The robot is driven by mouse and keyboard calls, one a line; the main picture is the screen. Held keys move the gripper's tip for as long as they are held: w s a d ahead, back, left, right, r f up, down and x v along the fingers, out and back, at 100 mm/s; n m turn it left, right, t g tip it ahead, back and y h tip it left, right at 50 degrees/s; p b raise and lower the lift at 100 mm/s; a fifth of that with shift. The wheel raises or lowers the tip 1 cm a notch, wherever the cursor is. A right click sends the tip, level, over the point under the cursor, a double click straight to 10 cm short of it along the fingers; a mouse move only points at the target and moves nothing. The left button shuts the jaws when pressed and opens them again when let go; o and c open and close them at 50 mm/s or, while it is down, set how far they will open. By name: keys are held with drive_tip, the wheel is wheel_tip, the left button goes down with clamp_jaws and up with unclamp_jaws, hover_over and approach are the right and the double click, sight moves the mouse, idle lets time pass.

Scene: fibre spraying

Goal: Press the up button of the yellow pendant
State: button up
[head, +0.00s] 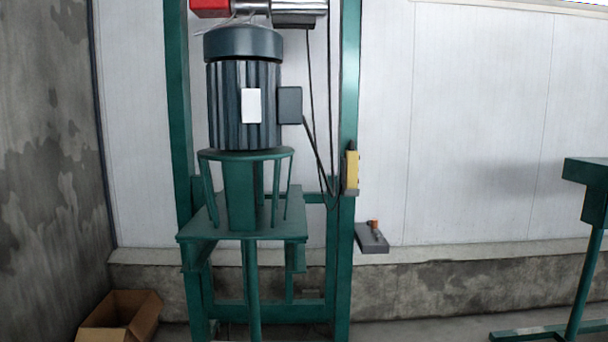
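The yellow pendant (352,170) is a small upright box on the right post of the green frame. It is seen nearly edge-on, and its buttons are too small to make out. A black cable runs down to it from the upper part of the frame. My gripper is not in view.
A large ribbed motor (244,95) stands on a green stand (210,232) left of the pendant. A grey shelf (372,243) with a small orange item juts out below the pendant. A cardboard box (118,315) is at lower left. A green stand (585,250) is at right.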

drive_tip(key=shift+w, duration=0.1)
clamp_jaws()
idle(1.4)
